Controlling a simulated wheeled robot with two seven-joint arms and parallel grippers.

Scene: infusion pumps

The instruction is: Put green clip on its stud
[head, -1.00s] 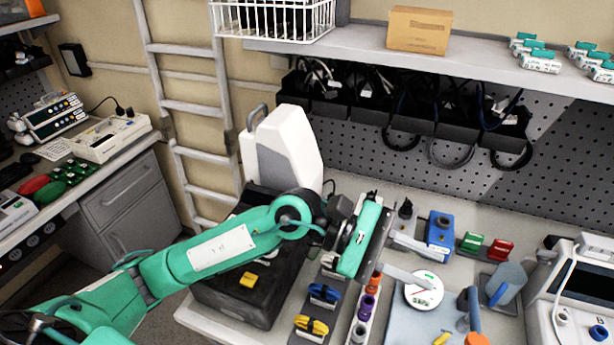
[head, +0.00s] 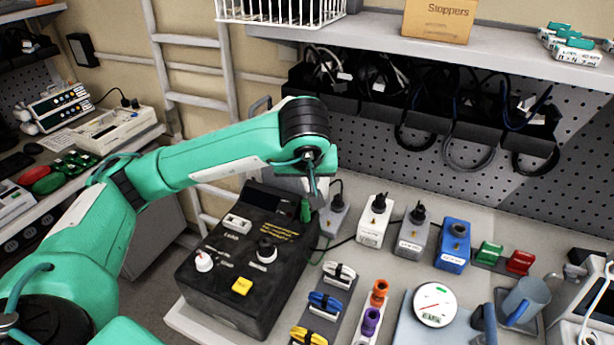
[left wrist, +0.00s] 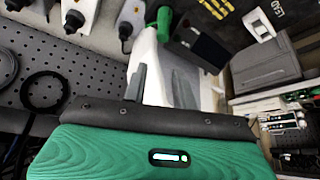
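A small green piece, which looks like the green clip (head: 306,210), stands at the back right corner of the black box (head: 222,290). It also shows in the left wrist view (left wrist: 164,24), near the box's dark edge. I cannot tell whether it sits on a stud; no stud is clearly visible. My left gripper (head: 318,188) points down just above and beside this green piece. In the left wrist view its two fingers (left wrist: 160,85) are apart, with nothing seen between them. The green piece lies beyond the fingertips. My right gripper is not in view.
Several plugged blocks, including a white one (head: 374,222) and a blue one (head: 453,246), stand right of the box. Green (head: 488,253) and red (head: 520,262) pieces sit farther right. Cable coils (head: 332,272) and a round gauge (head: 435,305) lie in front. A shelf (head: 500,50) hangs above.

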